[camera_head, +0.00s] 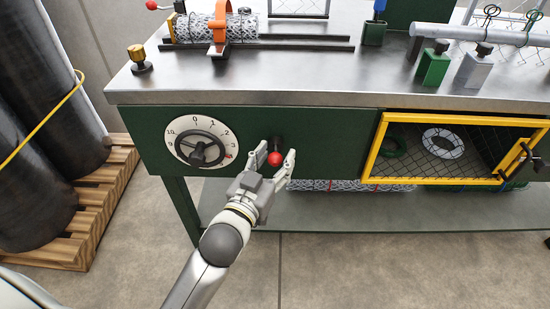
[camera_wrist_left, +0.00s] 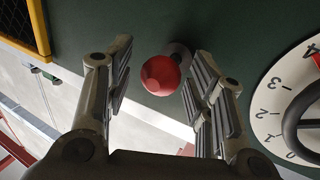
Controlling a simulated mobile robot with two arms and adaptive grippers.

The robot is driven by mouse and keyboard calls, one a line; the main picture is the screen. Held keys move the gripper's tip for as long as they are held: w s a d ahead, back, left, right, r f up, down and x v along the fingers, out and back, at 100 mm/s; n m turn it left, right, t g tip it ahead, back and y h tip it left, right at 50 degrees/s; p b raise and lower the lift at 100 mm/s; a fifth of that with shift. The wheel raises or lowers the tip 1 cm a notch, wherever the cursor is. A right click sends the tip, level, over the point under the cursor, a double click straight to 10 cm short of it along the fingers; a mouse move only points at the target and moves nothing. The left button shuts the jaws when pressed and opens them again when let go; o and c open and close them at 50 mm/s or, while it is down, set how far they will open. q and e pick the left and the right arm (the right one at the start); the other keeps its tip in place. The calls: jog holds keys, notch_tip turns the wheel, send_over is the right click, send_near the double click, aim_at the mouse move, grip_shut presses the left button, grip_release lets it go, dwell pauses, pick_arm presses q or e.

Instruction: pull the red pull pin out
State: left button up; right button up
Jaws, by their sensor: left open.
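The red pull pin (camera_head: 275,158) is a red ball knob on a dark collar in the green front panel of the machine, right of the numbered dial. In the left wrist view the knob (camera_wrist_left: 160,75) shows between the two fingers, nearer the right finger, with its collar against the panel behind it. My left gripper (camera_head: 275,157) is open around the knob, one finger on each side. In the wrist view the left gripper (camera_wrist_left: 158,80) shows gaps at both sides of the knob. My right gripper is in neither view.
A white dial (camera_head: 202,142) with a dark handwheel is left of the pin. A yellow-framed mesh door (camera_head: 372,150) is to the right. The metal worktop (camera_head: 300,75) overhangs above, and a lower shelf (camera_head: 330,215) is below. A wooden pallet (camera_head: 105,190) with dark rolls stands at left.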

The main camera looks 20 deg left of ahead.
pick_arm(q)
jog(key=shift+w, duration=0.25)
grip_shut()
